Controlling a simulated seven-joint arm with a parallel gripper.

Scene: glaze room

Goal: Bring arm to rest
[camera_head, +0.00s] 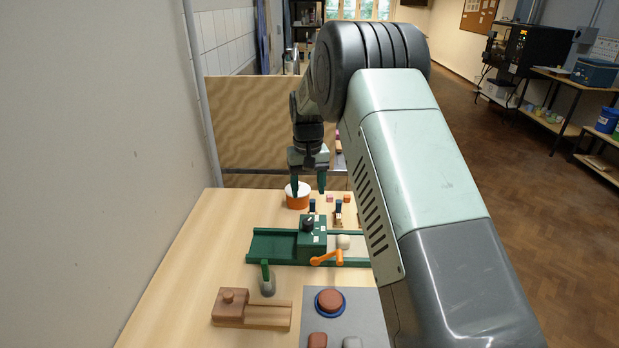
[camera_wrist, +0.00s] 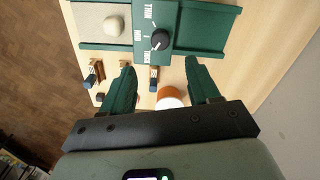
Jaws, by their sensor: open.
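My gripper (camera_head: 308,190) hangs pointing down over the back part of the wooden table in the head view. Its two green fingers are apart with nothing between them. In the wrist view the open fingers (camera_wrist: 160,76) frame a small dark-blue-topped piece (camera_wrist: 154,84) and part of an orange and white bowl (camera_wrist: 171,103), both below them. In the head view the bowl (camera_head: 298,201) stands on the table just beneath the left finger. I cannot tell the exact height of the fingertips above it.
A wall stands at left.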

